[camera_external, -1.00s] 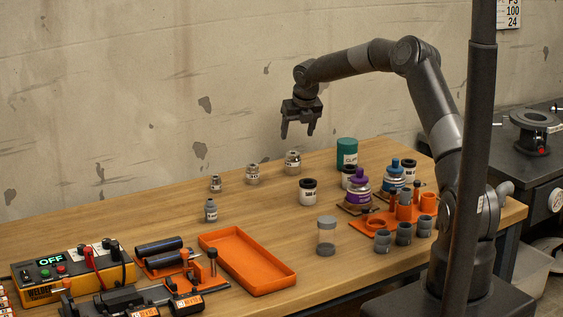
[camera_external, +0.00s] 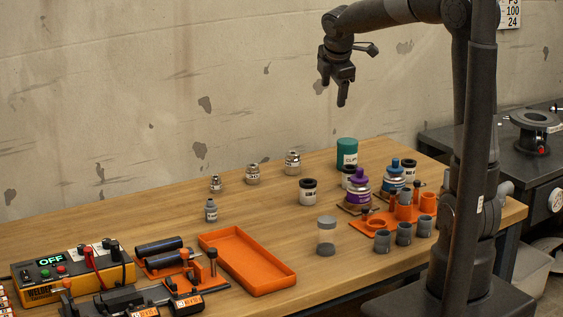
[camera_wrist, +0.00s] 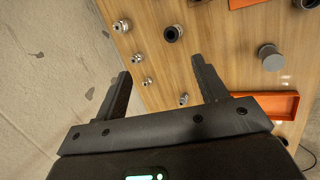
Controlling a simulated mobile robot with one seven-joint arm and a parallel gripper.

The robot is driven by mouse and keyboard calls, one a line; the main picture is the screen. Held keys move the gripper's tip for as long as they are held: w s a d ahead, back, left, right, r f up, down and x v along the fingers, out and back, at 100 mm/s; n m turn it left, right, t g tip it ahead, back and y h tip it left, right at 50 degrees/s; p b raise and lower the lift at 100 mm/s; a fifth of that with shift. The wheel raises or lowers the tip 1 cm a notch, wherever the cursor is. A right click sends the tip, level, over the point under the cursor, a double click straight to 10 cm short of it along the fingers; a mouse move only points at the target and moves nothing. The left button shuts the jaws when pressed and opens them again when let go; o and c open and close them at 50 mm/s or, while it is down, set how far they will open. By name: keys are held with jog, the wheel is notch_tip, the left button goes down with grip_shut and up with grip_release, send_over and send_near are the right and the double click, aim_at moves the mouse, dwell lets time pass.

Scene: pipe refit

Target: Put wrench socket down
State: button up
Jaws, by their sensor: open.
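Several small silver wrench sockets stand upright on the wooden table. One socket (camera_external: 292,162) is at the back. Another socket (camera_external: 252,174) is left of it, then a smaller socket (camera_external: 215,184). A further socket (camera_external: 211,210) stands nearer the front. My gripper (camera_external: 342,92) is high above the table's back edge, apart from everything. In the wrist view my gripper (camera_wrist: 162,85) has its fingers spread with nothing between them. The wrist view also shows the sockets; I cannot tell which one was handled.
An orange tray (camera_external: 246,262) lies at the front. Purple-capped (camera_external: 358,188) and blue-capped (camera_external: 395,173) cans, a green can (camera_external: 347,153) and an orange fitting rack (camera_external: 378,224) are right. A welder box (camera_external: 72,275) is front left.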

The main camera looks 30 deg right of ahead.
jog(key=s+f+m+t+y, duration=0.1)
jog(key=s+f+m+y, duration=0.1)
jog(key=s+m, duration=1.4)
jog(key=s, duration=1)
jog(key=shift+s+a+m, duration=0.3)
jog(key=shift+s+a, duration=0.05)
